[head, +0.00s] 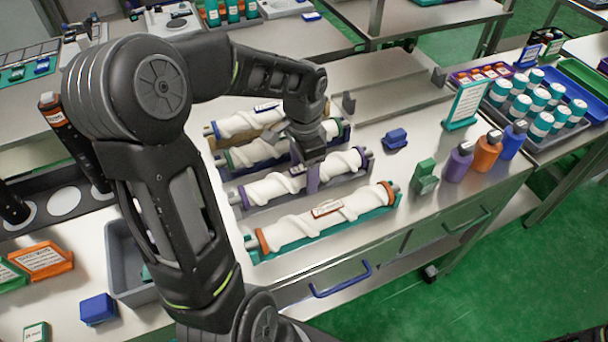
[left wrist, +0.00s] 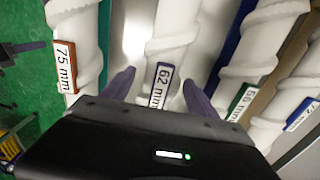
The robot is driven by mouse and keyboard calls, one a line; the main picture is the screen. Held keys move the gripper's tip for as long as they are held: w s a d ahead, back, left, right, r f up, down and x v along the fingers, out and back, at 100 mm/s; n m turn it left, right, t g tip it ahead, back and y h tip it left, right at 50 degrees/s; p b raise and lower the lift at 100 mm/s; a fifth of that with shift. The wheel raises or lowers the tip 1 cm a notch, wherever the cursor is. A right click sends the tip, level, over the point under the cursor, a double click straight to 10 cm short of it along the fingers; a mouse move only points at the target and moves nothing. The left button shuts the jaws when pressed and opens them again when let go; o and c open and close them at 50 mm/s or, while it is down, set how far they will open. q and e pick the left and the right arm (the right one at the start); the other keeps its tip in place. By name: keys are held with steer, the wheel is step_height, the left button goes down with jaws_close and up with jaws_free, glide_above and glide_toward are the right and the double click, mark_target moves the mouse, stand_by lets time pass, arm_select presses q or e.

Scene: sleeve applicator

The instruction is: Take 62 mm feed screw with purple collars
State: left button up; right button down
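The 62 mm feed screw with purple collars (head: 275,188) lies in its cradle, second from the front of the row. It is white and spiral. In the left wrist view its "62 mm" label (left wrist: 161,85) sits between my fingers. My left gripper (head: 311,168) is over the middle of this screw, pointing down. In the left wrist view the left gripper (left wrist: 159,78) is open, one purple-grey finger on each side of the screw, with gaps showing. Whether the fingertips reach below its top I cannot tell. My right gripper is not in view.
The orange-collared screw (head: 325,215), labelled 75 mm (left wrist: 65,65), lies in front. The green-collared screw (head: 250,152) and blue-collared screw (head: 238,124) lie close behind.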

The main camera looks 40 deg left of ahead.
arm_select(q)
jaws_close()
stand_by(0.5)
